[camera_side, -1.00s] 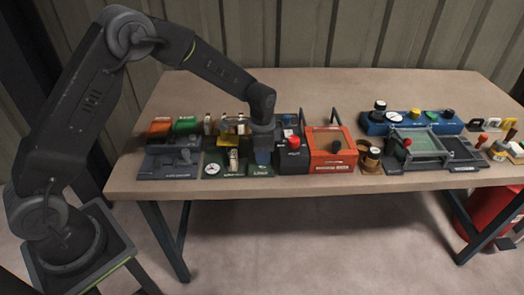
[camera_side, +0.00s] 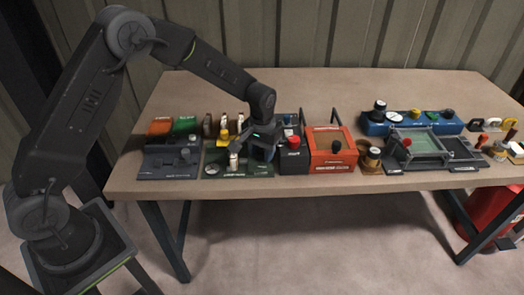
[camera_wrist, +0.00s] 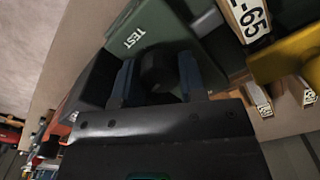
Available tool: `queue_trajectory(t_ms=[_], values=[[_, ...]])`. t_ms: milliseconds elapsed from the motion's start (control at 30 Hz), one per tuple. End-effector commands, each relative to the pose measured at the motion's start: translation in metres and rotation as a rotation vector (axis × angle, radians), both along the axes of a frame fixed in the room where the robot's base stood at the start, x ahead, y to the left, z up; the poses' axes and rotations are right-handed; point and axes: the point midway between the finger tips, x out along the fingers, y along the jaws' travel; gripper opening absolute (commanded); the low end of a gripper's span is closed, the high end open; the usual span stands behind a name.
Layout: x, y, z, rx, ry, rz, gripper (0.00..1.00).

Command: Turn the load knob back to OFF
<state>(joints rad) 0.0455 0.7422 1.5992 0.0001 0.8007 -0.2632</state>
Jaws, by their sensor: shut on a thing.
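A dark round knob (camera_wrist: 158,70) sits between the two blue fingers of my gripper (camera_wrist: 157,80) in the wrist view. My gripper is shut on it. The knob's pointer and any OFF mark cannot be made out.
A black box with a red button (camera_side: 293,143) and an orange box (camera_side: 333,152) stand close on the right. Cream labelled pieces (camera_wrist: 250,18) and a yellow piece (camera_wrist: 285,55) are close on the other side. The table's back is clear.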

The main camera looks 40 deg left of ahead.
Motion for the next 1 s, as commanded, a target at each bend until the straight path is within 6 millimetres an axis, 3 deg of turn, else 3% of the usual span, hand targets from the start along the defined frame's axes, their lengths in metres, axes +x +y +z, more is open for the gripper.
queue_trajectory(t_ms=[1000], values=[[0.0008,-0.0001,0.0018,-0.002,-0.003,0.962,0.14]])
